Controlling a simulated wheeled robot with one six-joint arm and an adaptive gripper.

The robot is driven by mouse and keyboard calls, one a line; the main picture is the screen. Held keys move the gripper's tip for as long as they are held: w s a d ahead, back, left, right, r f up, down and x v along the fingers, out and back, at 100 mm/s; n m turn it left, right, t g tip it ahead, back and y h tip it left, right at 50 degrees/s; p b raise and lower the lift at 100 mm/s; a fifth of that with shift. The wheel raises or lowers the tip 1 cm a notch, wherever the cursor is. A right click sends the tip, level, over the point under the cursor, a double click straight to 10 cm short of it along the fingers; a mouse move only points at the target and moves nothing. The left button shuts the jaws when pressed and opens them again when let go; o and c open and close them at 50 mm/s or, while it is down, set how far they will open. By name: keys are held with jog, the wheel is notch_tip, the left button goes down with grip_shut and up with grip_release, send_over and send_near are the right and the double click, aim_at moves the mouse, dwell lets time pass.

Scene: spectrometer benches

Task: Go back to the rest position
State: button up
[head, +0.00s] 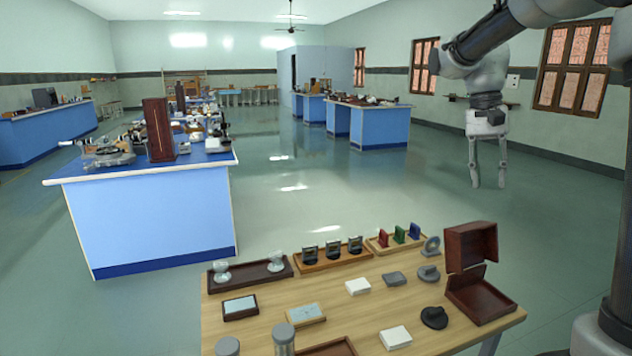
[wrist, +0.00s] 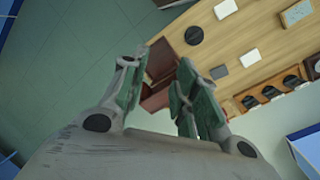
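My gripper (head: 488,165) hangs pointing down above the right end of the wooden table (head: 262,325), in the right part of the head view. Its two fingers are apart with nothing between them. The wrist view also shows my gripper (wrist: 158,92) with its fingers spread and empty. Beyond the fingers lies the open dark-red wooden box (wrist: 157,100), apart from them. In the head view this box (head: 470,245) stands open at the table's right end.
The table holds a black round piece (head: 434,317), white blocks (head: 395,337), a rack with dark holders (head: 331,254) and a rack with coloured plates (head: 397,238). A blue bench (head: 150,220) stands at left, another (head: 380,128) farther back. Open floor lies between.

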jog(key=s+f+n+t, duration=0.2)
jog(key=s+n+t, duration=0.1)
jog(key=s, duration=0.7)
jog(key=s+f+n+t+y, duration=0.1)
jog(key=s+n+t, duration=0.2)
jog(key=s, duration=0.8)
jog(key=shift+f+n+t, duration=0.4)
jog(key=shift+a, duration=0.15)
